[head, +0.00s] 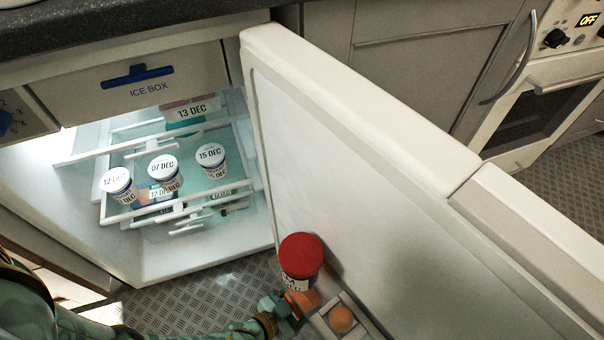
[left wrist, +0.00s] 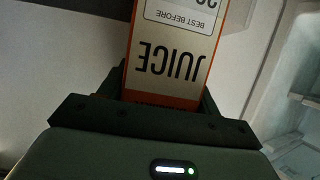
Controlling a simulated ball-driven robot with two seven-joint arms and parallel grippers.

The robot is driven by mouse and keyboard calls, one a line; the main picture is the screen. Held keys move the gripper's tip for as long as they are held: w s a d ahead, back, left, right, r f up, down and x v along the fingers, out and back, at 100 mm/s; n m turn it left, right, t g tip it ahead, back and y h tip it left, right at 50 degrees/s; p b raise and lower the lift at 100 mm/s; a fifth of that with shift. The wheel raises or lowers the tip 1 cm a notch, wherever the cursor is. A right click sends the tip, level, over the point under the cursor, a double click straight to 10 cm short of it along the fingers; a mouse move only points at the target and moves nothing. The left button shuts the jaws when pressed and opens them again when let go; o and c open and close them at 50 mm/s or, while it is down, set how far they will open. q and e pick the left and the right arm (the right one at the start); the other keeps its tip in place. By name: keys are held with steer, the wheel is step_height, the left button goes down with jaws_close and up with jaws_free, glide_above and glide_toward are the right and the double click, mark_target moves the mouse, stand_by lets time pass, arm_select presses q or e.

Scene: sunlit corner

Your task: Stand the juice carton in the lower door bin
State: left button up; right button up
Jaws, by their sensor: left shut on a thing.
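The juice carton (left wrist: 168,60), white with orange edges and JUICE lettering, is between the fingers of my left gripper in the left wrist view. In the head view only an orange part of the carton (head: 306,302) shows, just below a red-lidded jar. My left gripper (head: 284,305) is shut on the carton beside the inner face of the open fridge door (head: 345,185). The lower door bin cannot be made out clearly; whether the carton touches it cannot be told. My right gripper is not in view.
The red-lidded jar (head: 301,257) is close by my left gripper at the door. A round orange-brown item (head: 341,319) sits in a pale door rack (head: 362,322). Several dated tubs, one the 15 DEC tub (head: 212,162), stand inside the fridge. Metal floor (head: 195,302) shows below.

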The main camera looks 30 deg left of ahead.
arm_select(q)
steer(key=shift+w+f, duration=0.1)
steer(key=shift+f, duration=0.35)
steer(key=o, duration=1.5)
steer(key=shift+o, duration=0.3)
steer(key=shift+s, duration=0.2)
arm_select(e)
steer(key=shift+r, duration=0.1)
arm_select(q)
steer(key=p+v, duration=0.6)
steer(key=v, duration=1)
steer(key=shift+p, duration=0.3)
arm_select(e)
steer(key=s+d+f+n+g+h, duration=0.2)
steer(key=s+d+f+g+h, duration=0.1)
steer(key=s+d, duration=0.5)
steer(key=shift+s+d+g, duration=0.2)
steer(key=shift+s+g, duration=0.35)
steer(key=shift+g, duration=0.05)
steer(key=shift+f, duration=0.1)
